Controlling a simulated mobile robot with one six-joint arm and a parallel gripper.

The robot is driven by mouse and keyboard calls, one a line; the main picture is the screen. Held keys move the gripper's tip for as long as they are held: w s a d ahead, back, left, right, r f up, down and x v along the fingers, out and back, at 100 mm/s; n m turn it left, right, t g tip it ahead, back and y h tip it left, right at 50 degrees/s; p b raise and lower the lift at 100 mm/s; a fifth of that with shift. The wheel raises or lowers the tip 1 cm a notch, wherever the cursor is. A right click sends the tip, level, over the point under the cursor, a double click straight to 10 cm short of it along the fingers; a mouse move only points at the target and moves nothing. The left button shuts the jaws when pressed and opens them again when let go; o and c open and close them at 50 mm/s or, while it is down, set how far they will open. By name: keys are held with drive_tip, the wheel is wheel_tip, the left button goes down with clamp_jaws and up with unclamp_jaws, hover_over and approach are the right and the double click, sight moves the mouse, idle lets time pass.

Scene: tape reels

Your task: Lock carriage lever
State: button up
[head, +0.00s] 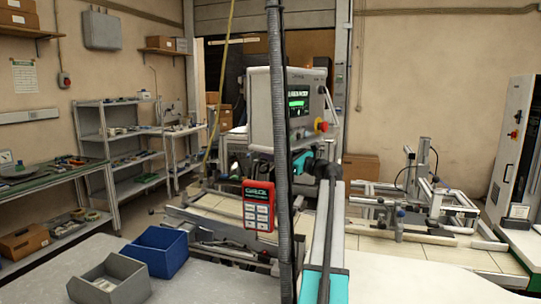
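I cannot clearly pick out the carriage lever; any lever is too small or hidden. A metal rail fixture (427,234) with uprights, crossbars and dark knobs stands on the pale table (385,245) at right of centre. Its knobs and clamps are too small to tell whether any is locked. My grey and teal arm parts and a dark ribbed hose cross the middle of the view and hide part of the bench behind. I do not see my gripper's fingers.
A grey control box (262,115) with a lit green screen and a red handheld unit (258,205) are near the centre. A blue bin (155,252) and a grey bin (122,282) sit on the front left table. Shelves line the left; a white cabinet (513,150) stands right.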

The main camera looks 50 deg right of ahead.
drive_tip(key=s+d+f+b, duration=0.1)
drive_tip(key=s, duration=1.1)
drive_tip(key=shift+s+f, duration=0.3)
drive_tip(key=shift+f, duration=0.1)
drive_tip(key=shift+d, duration=0.1)
